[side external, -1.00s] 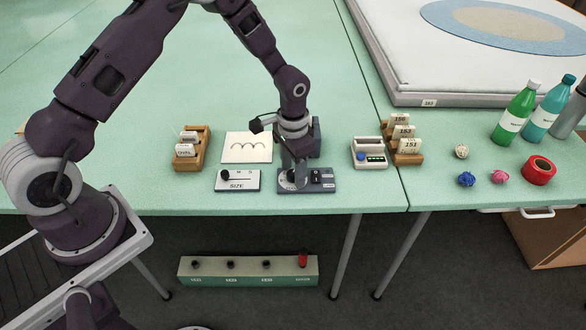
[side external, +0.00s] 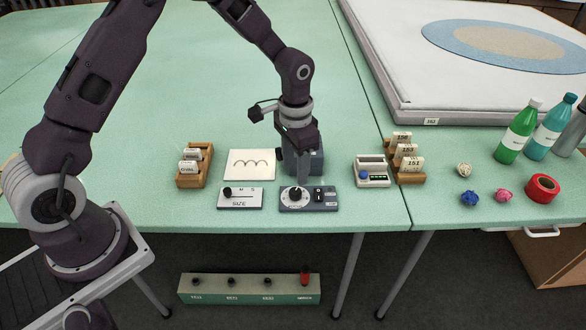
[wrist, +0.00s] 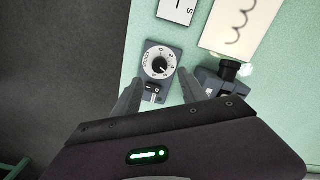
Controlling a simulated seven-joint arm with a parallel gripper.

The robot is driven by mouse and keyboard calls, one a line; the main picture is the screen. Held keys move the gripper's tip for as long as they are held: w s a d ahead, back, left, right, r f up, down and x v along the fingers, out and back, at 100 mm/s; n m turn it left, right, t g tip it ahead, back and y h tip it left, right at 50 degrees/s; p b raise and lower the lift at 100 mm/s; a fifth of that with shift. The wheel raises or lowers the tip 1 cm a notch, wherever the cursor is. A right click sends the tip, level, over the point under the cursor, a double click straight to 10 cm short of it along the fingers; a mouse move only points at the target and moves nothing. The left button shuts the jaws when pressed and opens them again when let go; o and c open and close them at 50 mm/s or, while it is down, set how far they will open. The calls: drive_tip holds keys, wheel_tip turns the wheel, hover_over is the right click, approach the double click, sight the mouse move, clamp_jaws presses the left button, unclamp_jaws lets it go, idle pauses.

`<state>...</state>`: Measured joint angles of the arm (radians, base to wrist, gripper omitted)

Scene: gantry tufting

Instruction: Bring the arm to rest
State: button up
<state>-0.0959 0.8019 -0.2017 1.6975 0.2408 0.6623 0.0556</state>
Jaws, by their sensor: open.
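My gripper (side external: 299,174) is above the dial box (side external: 322,198), on the green table (side external: 200,80) near its front edge. In the wrist view its two fingers (wrist: 160,90) stand apart with nothing between them, one on each side of the dial box's near part. The dial box has a round white-faced knob (wrist: 159,65) and a small switch (wrist: 152,92).
A SIZE slider box (side external: 241,199), a stitch card (side external: 251,165) and a wooden card holder (side external: 207,166) lie to the left. A counter device (side external: 372,174), numbered cards (side external: 412,164), yarn balls (side external: 469,198), red tape (side external: 542,188) and bottles (side external: 518,132) stand to the right. The back left table is clear.

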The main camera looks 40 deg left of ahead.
drive_tip(key=s+a+r+n+t, duration=0.1)
drive_tip(key=s+r, duration=0.4)
drive_tip(key=r, duration=0.5)
drive_tip(key=s+a+r+n+t, duration=0.1)
drive_tip(key=s+r+t, duration=0.1)
drive_tip(key=s+r, duration=0.55)
drive_tip(key=s+r+n+t, duration=0.1)
drive_tip(key=s+r, duration=0.5)
drive_tip(key=s, duration=0.8)
drive_tip(key=shift+s+d+t, duration=0.35)
drive_tip(key=shift+d+t, duration=0.1)
drive_tip(key=shift+t, duration=0.35)
drive_tip(key=shift+r, duration=0.1)
